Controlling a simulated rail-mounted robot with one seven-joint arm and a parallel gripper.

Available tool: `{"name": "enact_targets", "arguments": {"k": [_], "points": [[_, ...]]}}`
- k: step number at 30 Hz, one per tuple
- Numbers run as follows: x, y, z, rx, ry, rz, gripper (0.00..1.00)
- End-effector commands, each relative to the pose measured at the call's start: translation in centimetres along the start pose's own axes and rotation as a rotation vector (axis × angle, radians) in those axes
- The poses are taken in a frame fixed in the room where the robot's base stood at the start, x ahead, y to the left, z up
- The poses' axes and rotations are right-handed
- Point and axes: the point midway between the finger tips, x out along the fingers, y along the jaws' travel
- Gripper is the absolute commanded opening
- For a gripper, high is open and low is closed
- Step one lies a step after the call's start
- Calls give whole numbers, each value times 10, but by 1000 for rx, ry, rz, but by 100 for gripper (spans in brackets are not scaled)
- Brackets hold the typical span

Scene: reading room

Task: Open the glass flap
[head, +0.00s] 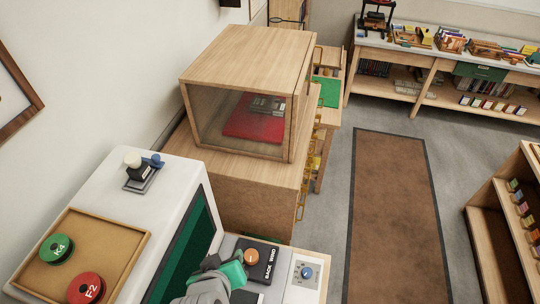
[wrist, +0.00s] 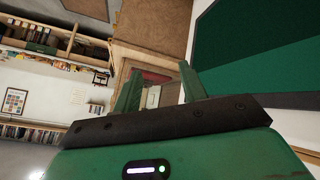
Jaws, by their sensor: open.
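A wooden case (head: 248,60) stands on a wooden cabinet, with a glass flap (head: 215,118) across its front. The flap looks shut in its wooden frame. Through the glass I see a red base with grey items (head: 262,118) on it. My gripper (head: 234,268) is at the bottom of the head view, nearer the camera than the case and well apart from it. In the wrist view my gripper (wrist: 158,78) has its two green fingers apart with nothing between them. Part of the case shows beyond the fingers, tilted; the flap's edge or handle is not clear there.
A white machine with a dark green screen (head: 190,250) stands close left of my gripper, a tray (head: 122,238) with labelled discs on top. A small panel with a knob (head: 306,272) is to the right. A brown rug (head: 395,210) lies on open floor; shelves line the back.

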Motion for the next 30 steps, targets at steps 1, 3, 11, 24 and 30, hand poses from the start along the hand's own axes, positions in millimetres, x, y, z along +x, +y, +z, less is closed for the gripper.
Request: {"name": "enact_targets", "arguments": {"k": [1,3,11,24,30], "points": [[-20,25,-40,51,107,20,42],[-50,56,-87,116,257,44,42],[-212,172,-216,307,825,141,42],[-413,250,-254,405,1385,231,42],[-413,250,-254,405,1386,231,42]]}}
